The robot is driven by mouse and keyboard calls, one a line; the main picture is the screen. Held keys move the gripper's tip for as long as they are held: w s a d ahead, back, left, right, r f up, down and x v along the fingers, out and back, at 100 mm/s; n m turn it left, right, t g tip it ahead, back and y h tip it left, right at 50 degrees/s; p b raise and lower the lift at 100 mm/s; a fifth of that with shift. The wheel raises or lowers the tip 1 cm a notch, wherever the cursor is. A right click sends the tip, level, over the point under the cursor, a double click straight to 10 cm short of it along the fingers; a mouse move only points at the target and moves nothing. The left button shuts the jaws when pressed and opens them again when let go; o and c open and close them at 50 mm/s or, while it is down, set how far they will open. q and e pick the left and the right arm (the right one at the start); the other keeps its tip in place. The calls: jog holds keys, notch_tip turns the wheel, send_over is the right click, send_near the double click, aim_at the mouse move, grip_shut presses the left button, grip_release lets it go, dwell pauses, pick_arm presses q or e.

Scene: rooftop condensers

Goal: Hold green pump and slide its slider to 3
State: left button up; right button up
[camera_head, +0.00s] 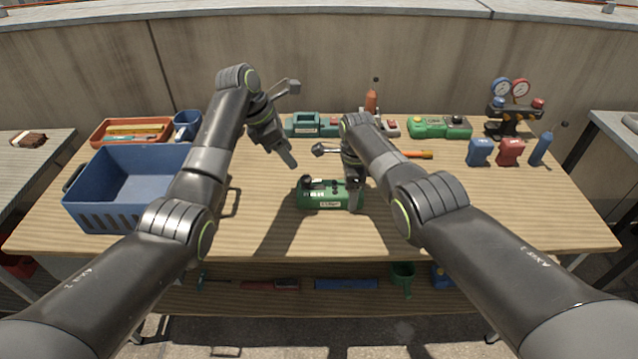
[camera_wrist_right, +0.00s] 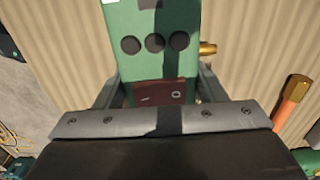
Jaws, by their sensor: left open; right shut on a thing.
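The green pump (camera_head: 322,201) lies on the wooden table in front of me, with dark parts on its top and a pale label on its front. My right gripper (camera_head: 354,190) is shut on its right end. In the right wrist view the pump's green body (camera_wrist_right: 125,65) runs between the two fingers, with round dark spots, a dark red patch and a brass fitting at its side. My left gripper (camera_head: 289,142) is open and empty, in the air above and behind the pump's left end. I cannot make out the slider's marks or its setting.
A blue crate (camera_head: 125,213) stands at the left, with an orange tray (camera_head: 98,137) behind it. A hammer (camera_head: 425,155) lies behind the pump. Green devices (camera_head: 425,129), a gauge set (camera_head: 512,115) and blue and red bottles (camera_head: 480,152) stand farther back. The table's front right is clear.

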aim_at(304, 180)
pick_arm(q)
jog(key=s+a+f+n+t+h, duration=0.4)
jog(key=s+a+n+t+h, duration=0.15)
jog(key=s+t, duration=0.3)
jog(key=shift+n, duration=0.35)
jog(key=x, duration=1.1)
jog(key=shift+d+f, duration=0.2)
jog(key=shift+f, duration=0.15)
grip_shut()
